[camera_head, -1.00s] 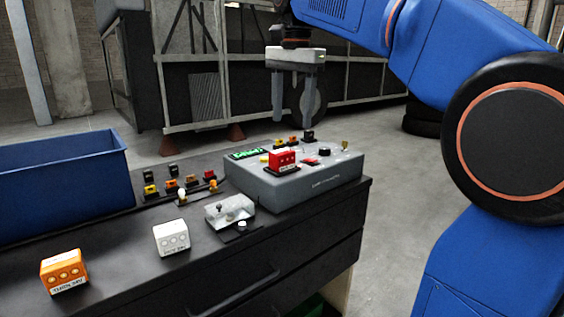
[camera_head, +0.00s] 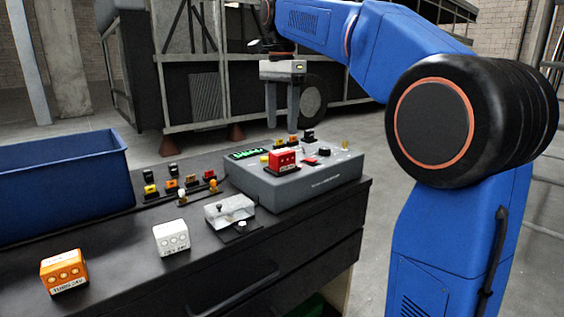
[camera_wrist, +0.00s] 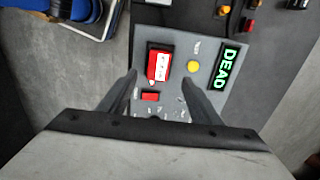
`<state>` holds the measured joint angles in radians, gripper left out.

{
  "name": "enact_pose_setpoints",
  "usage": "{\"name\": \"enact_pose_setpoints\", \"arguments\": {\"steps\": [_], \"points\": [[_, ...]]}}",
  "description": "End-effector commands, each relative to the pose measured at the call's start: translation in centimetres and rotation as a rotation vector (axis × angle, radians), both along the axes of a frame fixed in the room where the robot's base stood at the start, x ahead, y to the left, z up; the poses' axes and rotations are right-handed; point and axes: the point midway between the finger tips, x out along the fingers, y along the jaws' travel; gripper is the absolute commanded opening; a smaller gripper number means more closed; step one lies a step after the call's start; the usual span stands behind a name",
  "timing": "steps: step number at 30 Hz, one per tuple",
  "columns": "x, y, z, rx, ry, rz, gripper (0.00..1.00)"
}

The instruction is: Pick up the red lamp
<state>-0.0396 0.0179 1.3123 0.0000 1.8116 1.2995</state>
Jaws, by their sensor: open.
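The red lamp (camera_head: 283,158) is a red block with a white label, sitting on top of the grey test box (camera_head: 310,186) at the bench's right end. In the wrist view the red lamp (camera_wrist: 158,64) lies just beyond and between the fingertips. My gripper (camera_head: 281,122) points down above the back part of the grey box, with its two fingers apart and nothing between them. The gripper (camera_wrist: 160,75) also shows in the wrist view, with a finger on each side. The lamp is apart from the fingers.
The grey box carries a green "DEAD" display (camera_wrist: 230,67), a yellow button (camera_wrist: 193,66) and a red switch (camera_wrist: 150,97). A white lamp (camera_head: 171,238), an orange lamp (camera_head: 64,271), a clear-covered fixture (camera_head: 229,208) and a blue bin (camera_head: 60,180) are on the bench to the left.

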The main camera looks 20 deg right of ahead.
Motion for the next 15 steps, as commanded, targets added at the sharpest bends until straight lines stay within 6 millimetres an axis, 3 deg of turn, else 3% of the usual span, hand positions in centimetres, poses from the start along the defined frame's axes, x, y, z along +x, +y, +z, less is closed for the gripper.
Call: {"name": "enact_pose_setpoints", "arguments": {"steps": [6,15], "points": [[-0.1,0.0,-3.3,0.0,0.002,0.0,0.58],[-0.2,0.0,-5.2,0.0,0.001,0.001,0.58]]}}
